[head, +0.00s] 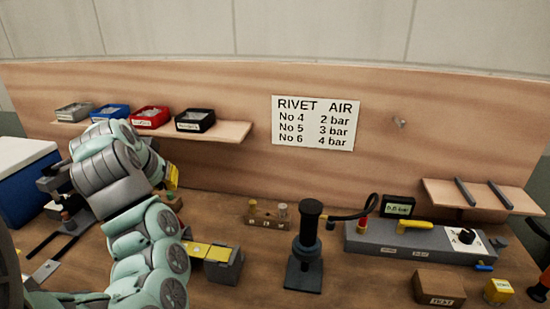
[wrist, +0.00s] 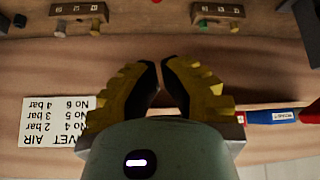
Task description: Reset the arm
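My gripper (wrist: 160,75) shows in the wrist view as two yellow fingers with black pads. The fingers are apart, with a narrow gap at the tips, and bare wood shows between them. Nothing is held. In the head view my arm is folded at the left over the bench, and only a bit of the yellow gripper (head: 172,177) shows behind it, below the bin shelf. The rest of the gripper is hidden by the arm.
Bins, including a black one (head: 195,120), stand on a wall shelf (head: 232,131) close above my arm. A blue box (head: 18,185) is at the left. A black upright tool (head: 308,245) and a grey control unit (head: 420,240) stand on the bench to the right.

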